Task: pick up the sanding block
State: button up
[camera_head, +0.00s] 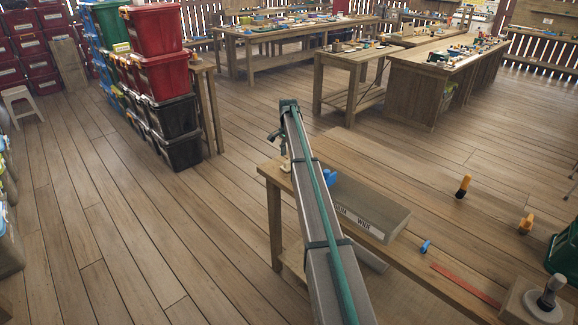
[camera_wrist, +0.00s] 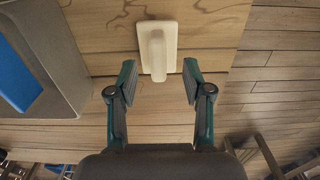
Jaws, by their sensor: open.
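The sanding block (camera_wrist: 157,45) is a cream plate with a raised grip on top. It lies on the wooden workbench near its edge in the wrist view. In the head view a small cream bit of it (camera_head: 285,165) shows at the bench's far left corner, mostly hidden by my arm. My gripper (camera_wrist: 158,78) is open and empty. In the wrist view its fingertips sit on either side of the block's near end, with gaps on both sides; I cannot tell the height between them. The gripper (camera_head: 278,137) shows small in the head view.
A grey box (camera_head: 378,212) stands on the bench beside the block; a blue thing (camera_wrist: 15,70) shows at it in the wrist view. A blue tool (camera_head: 425,246), a red strip (camera_head: 466,284) and orange-handled tools (camera_head: 463,187) lie farther right. Floor drops beyond the bench edge.

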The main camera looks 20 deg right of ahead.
aim_at(289, 160)
notch_tip(289, 160, down, 4)
jog(key=shift+d+f+p, duration=0.1)
jog(key=shift+p, duration=0.4)
jog(key=shift+s, duration=0.1)
grip_shut()
